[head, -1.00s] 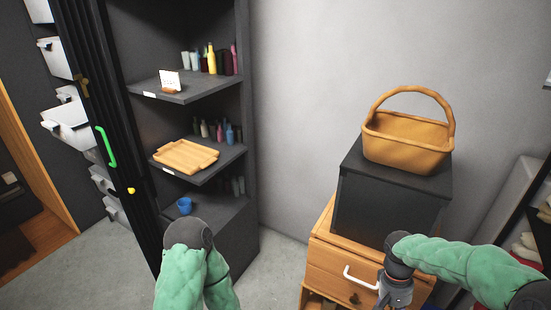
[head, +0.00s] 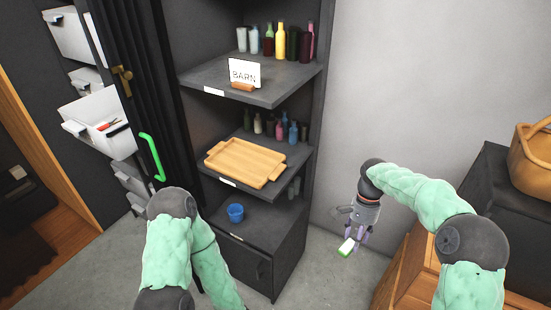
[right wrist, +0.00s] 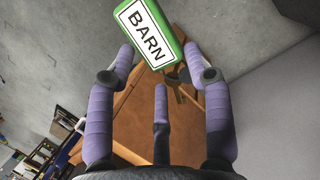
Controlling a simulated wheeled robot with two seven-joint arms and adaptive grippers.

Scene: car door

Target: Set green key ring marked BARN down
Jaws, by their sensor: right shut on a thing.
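The green key ring marked BARN (head: 346,247) is in my right gripper (head: 357,238), held in the air in front of the grey wall. A white card reading BARN (head: 244,72) stands in a small wooden holder on the upper shelf (head: 212,76) of the dark cabinet, well left of and above the gripper. My left arm shows at the bottom, but its gripper is out of view.
A wooden tray (head: 243,178) lies on the middle shelf and a blue cup (head: 235,213) stands below. Several bottles (head: 279,45) line the upper shelf's back. The open cabinet door has a green handle (head: 152,157). A basket (head: 533,165) sits at right. The upper shelf's front is mostly clear.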

